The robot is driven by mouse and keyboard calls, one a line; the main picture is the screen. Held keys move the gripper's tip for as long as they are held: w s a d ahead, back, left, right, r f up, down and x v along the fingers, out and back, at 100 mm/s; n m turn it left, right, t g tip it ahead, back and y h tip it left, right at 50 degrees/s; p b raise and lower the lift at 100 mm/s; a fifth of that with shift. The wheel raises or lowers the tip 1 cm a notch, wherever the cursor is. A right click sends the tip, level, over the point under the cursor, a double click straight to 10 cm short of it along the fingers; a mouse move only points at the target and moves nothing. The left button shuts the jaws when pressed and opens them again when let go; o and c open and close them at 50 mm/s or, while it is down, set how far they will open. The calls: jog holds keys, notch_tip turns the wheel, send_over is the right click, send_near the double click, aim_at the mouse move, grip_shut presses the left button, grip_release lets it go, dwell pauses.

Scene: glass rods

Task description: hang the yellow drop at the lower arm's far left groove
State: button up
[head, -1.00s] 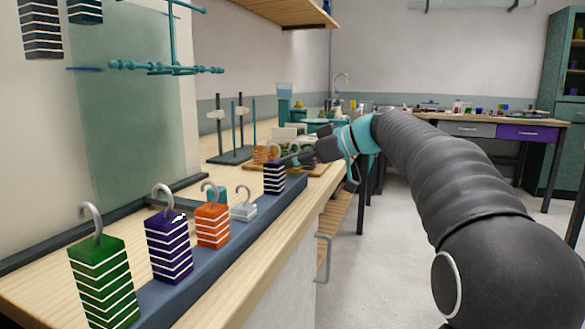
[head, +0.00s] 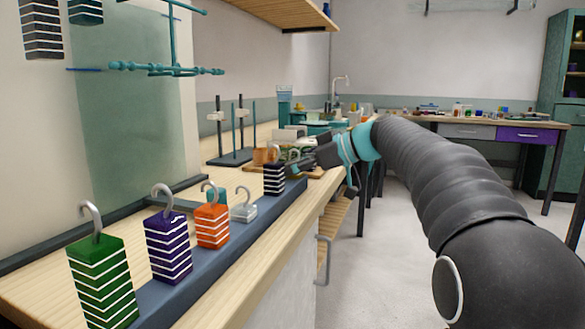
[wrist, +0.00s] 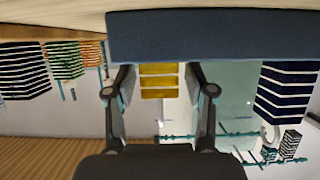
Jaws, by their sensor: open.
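The yellow drop (wrist: 159,80), a striped block, shows between my gripper's fingers in the wrist view, which looks upside down. It appears to stand on the blue-grey ledge (wrist: 200,36). In the head view I cannot make it out. My gripper (wrist: 160,105) is open, with one finger on each side of the yellow drop and gaps visible; in the head view my gripper (head: 312,160) is at the ledge's far end, beside a dark striped drop (head: 274,178). The teal lower arm (head: 165,69) hangs at upper left in the head view, its bar free of drops.
Green (head: 103,280), purple (head: 168,248), orange (head: 212,226) and white (head: 243,212) drops line the ledge (head: 190,285). Dark striped drops (head: 42,30) hang at upper left. Lab stands (head: 238,140) are farther back on the bench. The floor at right is clear.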

jog(key=v, duration=1.2)
jog(key=shift+s+r, duration=0.1)
jog(key=s+a+f+m+h, duration=0.3)
jog(key=s+f+m+h, duration=0.4)
jog(key=s+f, duration=0.6)
jog(key=s+d+f+m+h, duration=0.2)
jog(key=s+d+f+m, duration=0.1)
jog(key=s+f, duration=0.5)
jog(key=s+d+f+m+h, duration=0.3)
jog(key=s+f, duration=0.6)
jog(key=s, duration=0.2)
jog(key=shift+f+m+t, duration=0.2)
jog(key=shift+m+t, duration=0.1)
jog(key=shift+d+r, duration=0.1)
jog(key=shift+d, duration=0.05)
notch_tip(320, 180, up, 2)
jog(key=p, duration=0.3)
jog(key=shift+r, duration=0.25)
